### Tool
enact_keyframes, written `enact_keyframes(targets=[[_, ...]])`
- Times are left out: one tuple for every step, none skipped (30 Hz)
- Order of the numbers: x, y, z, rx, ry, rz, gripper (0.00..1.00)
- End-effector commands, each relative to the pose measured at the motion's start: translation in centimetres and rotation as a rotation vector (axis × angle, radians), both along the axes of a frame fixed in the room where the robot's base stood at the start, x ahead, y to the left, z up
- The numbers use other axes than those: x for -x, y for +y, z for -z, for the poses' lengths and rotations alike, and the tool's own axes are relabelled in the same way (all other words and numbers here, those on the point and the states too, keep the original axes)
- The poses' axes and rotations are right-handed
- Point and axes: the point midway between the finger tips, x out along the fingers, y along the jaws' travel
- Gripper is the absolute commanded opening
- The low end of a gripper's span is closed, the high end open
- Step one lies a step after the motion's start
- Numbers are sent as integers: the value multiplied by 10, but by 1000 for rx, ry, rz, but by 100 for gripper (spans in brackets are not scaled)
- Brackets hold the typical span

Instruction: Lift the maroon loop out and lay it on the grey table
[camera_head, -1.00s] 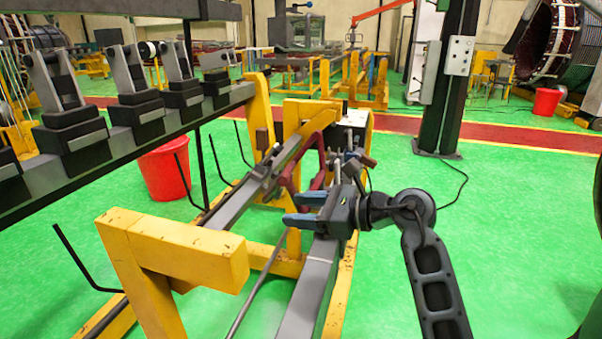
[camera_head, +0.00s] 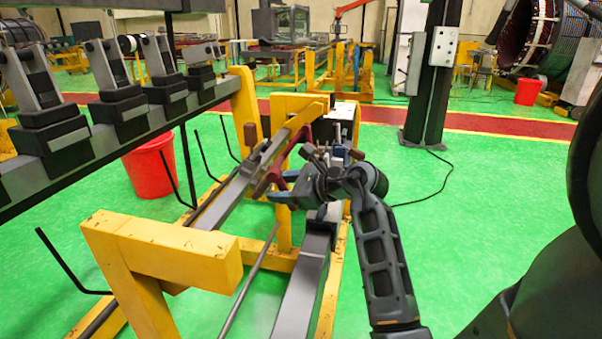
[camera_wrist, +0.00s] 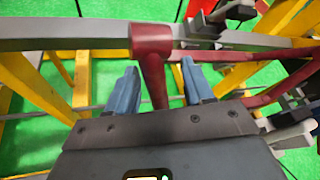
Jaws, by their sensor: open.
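The maroon loop (camera_head: 271,179) sits in the yellow-framed winding stand, on its grey rails, in the head view; my gripper hides part of it. In the wrist view a thick maroon bar (camera_wrist: 151,48) of it runs down between my two blue fingers, and another maroon stretch curves at the right. My gripper (camera_head: 281,187) is open, with its fingers on either side of the bar; I see a gap on each side of it. The gripper also shows in the wrist view (camera_wrist: 159,80). I cannot make out a grey table with certainty.
The yellow stand (camera_head: 170,243) and its grey rails (camera_head: 303,275) surround the loop. Clamps and small fittings crowd its far right end. A dark rack with several blocks (camera_head: 120,115) stands at the left, a red bin (camera_head: 150,167) behind it.

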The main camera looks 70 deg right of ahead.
Motion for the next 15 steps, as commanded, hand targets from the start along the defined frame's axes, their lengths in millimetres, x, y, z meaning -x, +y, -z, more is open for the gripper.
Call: enact_keyframes(targets=[[-1, 0, 0, 0, 0, 0, 52], [-1, 0, 0, 0, 0, 0, 52], [-1, 0, 0, 0, 0, 0, 52], [-1, 0, 0, 0, 0, 0, 52], [-1, 0, 0, 0, 0, 0, 52], [-1, 0, 0, 0, 0, 0, 52], [-1, 0, 0, 0, 0, 0, 50], [-1, 0, 0, 0, 0, 0, 47], [-1, 0, 0, 0, -1, 0, 43], [-1, 0, 0, 0, -1, 0, 40], [-1, 0, 0, 0, -1, 0, 37], [-1, 0, 0, 0, -1, 0, 34], [-1, 0, 0, 0, -1, 0, 31], [-1, 0, 0, 0, -1, 0, 28], [-1, 0, 0, 0, -1, 0, 24]])
